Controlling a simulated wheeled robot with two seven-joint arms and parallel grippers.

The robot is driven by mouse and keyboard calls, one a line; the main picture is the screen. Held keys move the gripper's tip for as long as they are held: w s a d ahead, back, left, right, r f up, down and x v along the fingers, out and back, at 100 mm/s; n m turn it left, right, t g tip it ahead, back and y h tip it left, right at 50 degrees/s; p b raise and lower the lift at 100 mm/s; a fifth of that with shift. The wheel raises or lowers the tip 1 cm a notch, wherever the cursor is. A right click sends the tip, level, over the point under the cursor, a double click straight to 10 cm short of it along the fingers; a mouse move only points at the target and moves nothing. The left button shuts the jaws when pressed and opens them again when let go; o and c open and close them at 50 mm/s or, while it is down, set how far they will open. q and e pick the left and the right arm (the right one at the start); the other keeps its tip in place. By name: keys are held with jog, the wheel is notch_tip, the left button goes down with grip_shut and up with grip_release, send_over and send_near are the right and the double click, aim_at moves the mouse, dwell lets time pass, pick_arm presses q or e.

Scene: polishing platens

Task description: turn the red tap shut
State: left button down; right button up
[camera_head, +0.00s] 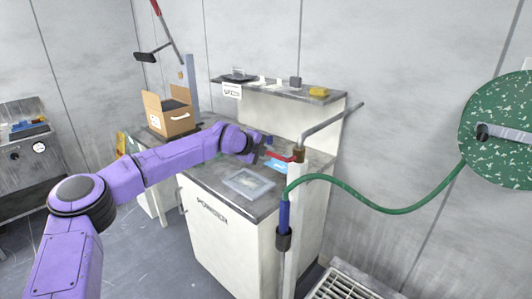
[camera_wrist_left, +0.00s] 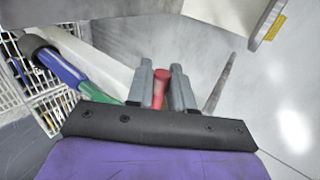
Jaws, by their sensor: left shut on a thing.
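The red tap (camera_head: 282,156) is a short red lever on a brass valve (camera_head: 299,153) at the top of a white post, beside the grey worktop. My left gripper (camera_head: 262,152) reaches it from the left and is shut on the lever. In the left wrist view the red lever (camera_wrist_left: 161,88) stands between the two grey fingers (camera_wrist_left: 162,84). The valve body is hidden behind the fingers and lever there. My right gripper is not in view.
A grey pipe (camera_head: 333,124) slopes up from the valve. A floor grate (camera_head: 343,288) lies below.

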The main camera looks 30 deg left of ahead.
pick_arm(q)
jog(key=shift+f, duration=0.1)
jog(key=c, duration=1.2)
grip_release()
jog(key=shift+o, duration=0.2)
jog(key=shift+s, duration=0.15)
jog(key=b+v, duration=0.3)
jog(key=v, duration=0.7)
jog(key=shift+b, duration=0.35)
jog(key=shift+s+a, duration=0.1)
jog(key=shift+s, duration=0.05)
